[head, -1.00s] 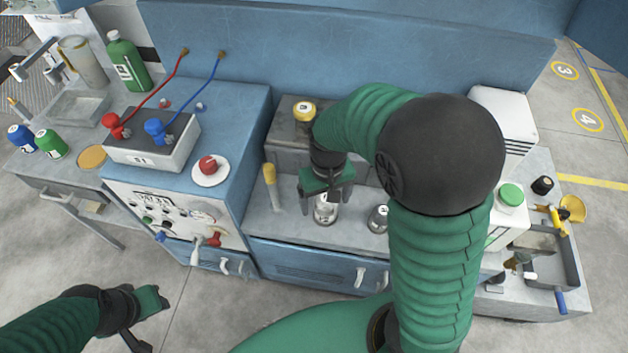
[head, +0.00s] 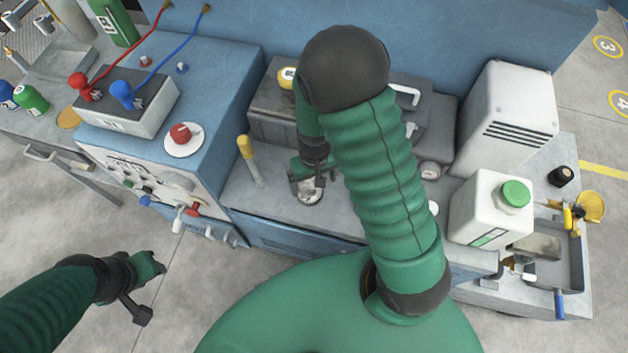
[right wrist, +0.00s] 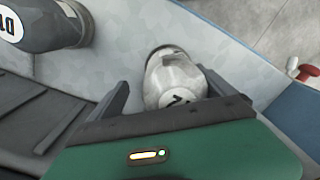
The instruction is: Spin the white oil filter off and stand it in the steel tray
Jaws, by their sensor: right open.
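The pale grey-white filter (right wrist: 175,75) stands on the bench. It lies between the two spread fingers of my right gripper (right wrist: 168,96) in the right wrist view, with a visible gap at the right finger. In the head view my right gripper (head: 309,176) is above the filter (head: 310,194) and partly covers it. My left gripper (head: 150,272) hangs over the floor at the lower left, away from everything; its jaw gap is unclear. A shallow grey metal tray (head: 62,70) is on the left bench; a darker grey tray (head: 568,262) is at the right.
A yellow-topped handle (head: 246,150) rises left of the gripper. A white jug (head: 490,210) with a green cap and a white box (head: 508,115) stand to the right. My right arm hides part of the bench.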

